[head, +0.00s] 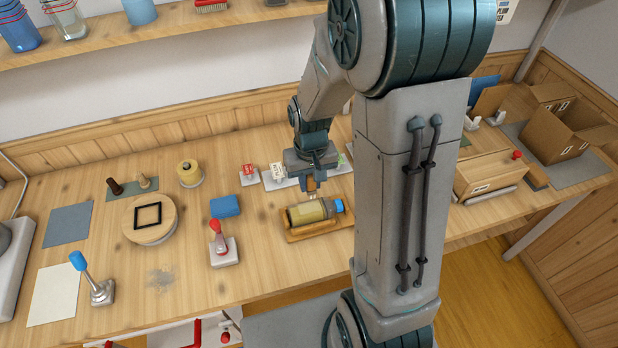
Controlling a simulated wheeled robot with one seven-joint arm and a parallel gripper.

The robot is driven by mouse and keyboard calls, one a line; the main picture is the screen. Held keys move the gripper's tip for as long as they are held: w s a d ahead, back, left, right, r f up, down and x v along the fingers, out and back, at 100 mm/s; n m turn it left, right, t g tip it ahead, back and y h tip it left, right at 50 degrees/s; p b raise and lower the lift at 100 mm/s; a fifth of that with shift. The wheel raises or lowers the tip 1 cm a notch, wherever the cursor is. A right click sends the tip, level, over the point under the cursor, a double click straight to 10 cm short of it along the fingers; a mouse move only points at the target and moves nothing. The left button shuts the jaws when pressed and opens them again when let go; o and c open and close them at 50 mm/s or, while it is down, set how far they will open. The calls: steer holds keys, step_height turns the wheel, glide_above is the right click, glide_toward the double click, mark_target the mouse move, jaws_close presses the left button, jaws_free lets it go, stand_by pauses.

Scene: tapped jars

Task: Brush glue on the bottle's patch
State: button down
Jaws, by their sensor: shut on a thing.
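The bottle (305,213) lies on its side in a wooden cradle (318,230) near the middle of the bench. It has a yellowish body and a blue cap (338,206) at its right end. My gripper (312,190) points down just above the bottle. It is shut on a small orange-brown thing, which looks like the brush handle. The brush's lower end is small and I cannot tell whether it touches the bottle. I cannot make out the patch.
A white tray (280,183) with small labelled items stands behind the bottle. A blue block (225,206) and a red-handled lever (218,240) stand to the left. A round wooden turntable (150,228) is further left. Cardboard boxes (560,118) fill the right end.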

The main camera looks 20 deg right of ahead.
mark_target(310, 194)
steer(key=shift+f, duration=0.1)
step_height(310, 194, down, 5)
steer(key=b, duration=0.4)
steer(key=shift+b, duration=0.35)
steer(key=shift+a, duration=0.1)
stand_by(0.9)
steer(key=shift+a, duration=1.65)
steer(key=shift+f+b, duration=0.9)
steer(key=shift+b, duration=0.1)
stand_by(0.3)
steer(key=shift+d, duration=3.5)
